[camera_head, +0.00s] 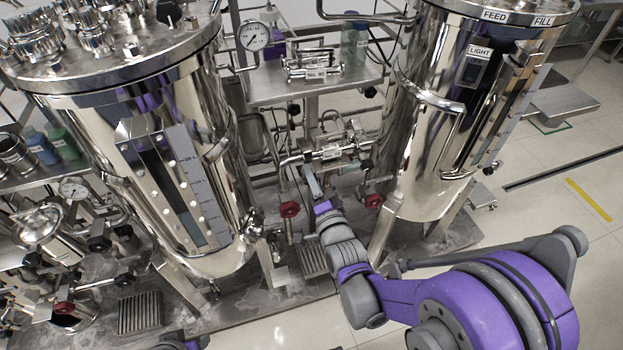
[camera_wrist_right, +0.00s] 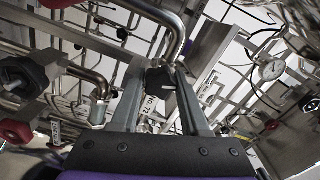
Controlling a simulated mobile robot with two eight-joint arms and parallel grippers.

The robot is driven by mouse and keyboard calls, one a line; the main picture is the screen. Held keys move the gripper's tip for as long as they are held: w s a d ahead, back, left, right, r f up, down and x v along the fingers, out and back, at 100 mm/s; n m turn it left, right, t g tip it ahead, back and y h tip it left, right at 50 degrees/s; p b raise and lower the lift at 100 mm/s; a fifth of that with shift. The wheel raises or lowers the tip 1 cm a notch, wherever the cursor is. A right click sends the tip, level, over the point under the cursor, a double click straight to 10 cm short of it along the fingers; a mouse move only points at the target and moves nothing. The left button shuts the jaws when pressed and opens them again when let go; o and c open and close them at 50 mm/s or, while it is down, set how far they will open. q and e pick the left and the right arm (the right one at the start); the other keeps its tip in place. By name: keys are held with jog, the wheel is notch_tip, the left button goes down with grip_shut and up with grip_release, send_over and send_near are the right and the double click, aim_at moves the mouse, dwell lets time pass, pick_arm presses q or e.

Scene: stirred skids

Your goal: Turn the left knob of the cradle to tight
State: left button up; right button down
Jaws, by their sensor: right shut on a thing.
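The cradle (camera_head: 335,151) is a bright metal fitting with a small white label, set low between the two steel vessels. A black knob (camera_head: 366,165) shows at its right end. My right gripper (camera_head: 312,183) reaches up to the cradle's left end, where its fingers hide what they hold. In the right wrist view, the gripper (camera_wrist_right: 163,82) is shut on a black knob (camera_wrist_right: 161,78), with a white tag (camera_wrist_right: 149,106) hanging beside it. I cannot read which way the knob is turned. My left gripper is not in view.
Red valve handles (camera_head: 289,209) sit just below the cradle. The left vessel (camera_head: 150,150) and right vessel (camera_head: 430,110) stand close on both sides. A steel shelf (camera_head: 300,90) with a second fitting is behind. Open floor (camera_head: 560,200) lies at right.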

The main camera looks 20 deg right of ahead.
jog(key=shift+m, duration=1.9)
jog(key=shift+c, duration=2.1)
grip_release()
jog(key=shift+s, duration=0.1)
jog(key=s, duration=1)
jog(key=shift+s+d, duration=0.2)
jog(key=shift+s, duration=0.15)
